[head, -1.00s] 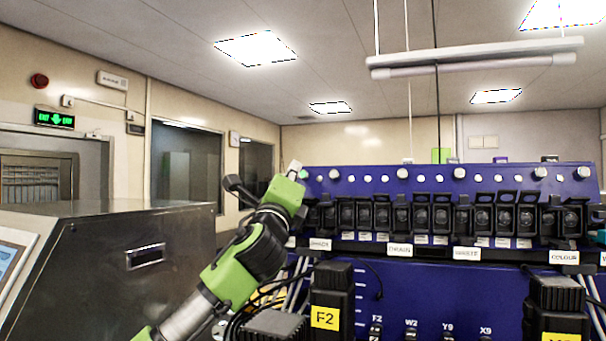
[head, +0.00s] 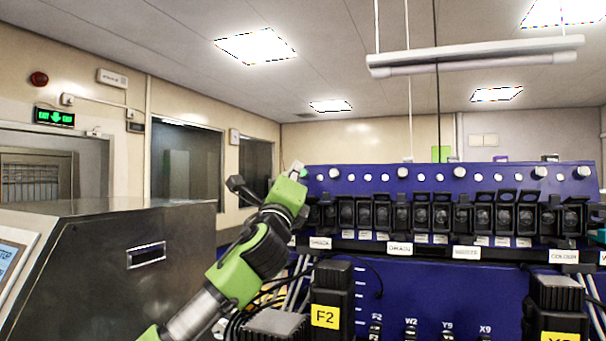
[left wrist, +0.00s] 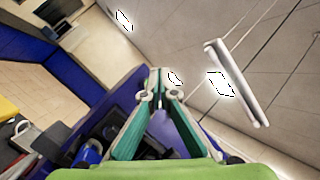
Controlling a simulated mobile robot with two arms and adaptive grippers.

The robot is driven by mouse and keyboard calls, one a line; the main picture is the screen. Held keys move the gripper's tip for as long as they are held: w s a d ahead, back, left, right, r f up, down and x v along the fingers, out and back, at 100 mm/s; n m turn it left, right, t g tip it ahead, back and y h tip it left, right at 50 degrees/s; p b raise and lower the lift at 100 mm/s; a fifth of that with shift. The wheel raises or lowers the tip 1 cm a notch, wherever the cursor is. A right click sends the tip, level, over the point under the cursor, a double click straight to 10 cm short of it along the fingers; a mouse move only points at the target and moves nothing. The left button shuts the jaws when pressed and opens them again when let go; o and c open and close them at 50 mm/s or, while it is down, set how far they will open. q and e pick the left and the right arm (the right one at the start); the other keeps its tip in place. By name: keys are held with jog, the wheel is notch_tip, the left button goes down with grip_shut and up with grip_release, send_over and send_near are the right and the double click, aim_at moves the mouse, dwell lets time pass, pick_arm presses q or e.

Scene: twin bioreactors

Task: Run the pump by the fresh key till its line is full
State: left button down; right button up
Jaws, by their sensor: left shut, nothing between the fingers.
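A blue panel (head: 440,178) in the head view carries a row of small knobs along its top, some white. Below runs a row of black key housings (head: 421,212), several with raised covers. Label plates sit under them; I cannot tell which key is the fresh one. My right gripper is not in view. The pump's line is not identifiable.
Another black block (head: 556,293) stands at the lower right. A steel cabinet (head: 108,265) fills the left. A lamp bar hangs above.

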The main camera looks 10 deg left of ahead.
pick_arm(q)
jog(key=shift+w+d+f, duration=0.1)
jog(key=shift+w+f, duration=0.1)
jog(key=shift+w, duration=0.35)
jog(key=shift+w+d+f, duration=0.1)
jog(key=shift+w+f, duration=0.05)
jog(key=shift+w, duration=0.35)
jog(key=shift+s, duration=0.15)
jog(key=shift+s+a+r, duration=0.15)
jog(key=shift+s+r, duration=0.05)
jog(key=shift+s, duration=0.45)
jog(key=shift+s+a+r, duration=0.1)
jog(key=shift+s+r, duration=0.1)
jog(key=shift+s, duration=0.4)
jog(key=shift+s+a+r, duration=0.2)
jog(key=shift+s+r, duration=0.05)
jog(key=shift+s, duration=0.7)
jog(key=shift+s+a+r, duration=0.15)
jog(key=shift+s+r, duration=0.1)
jog(key=shift+s, duration=0.7)
jog(key=shift+s+a+r, duration=0.2)
jog(key=shift+s+r, duration=0.05)
jog(key=shift+s, duration=0.7)
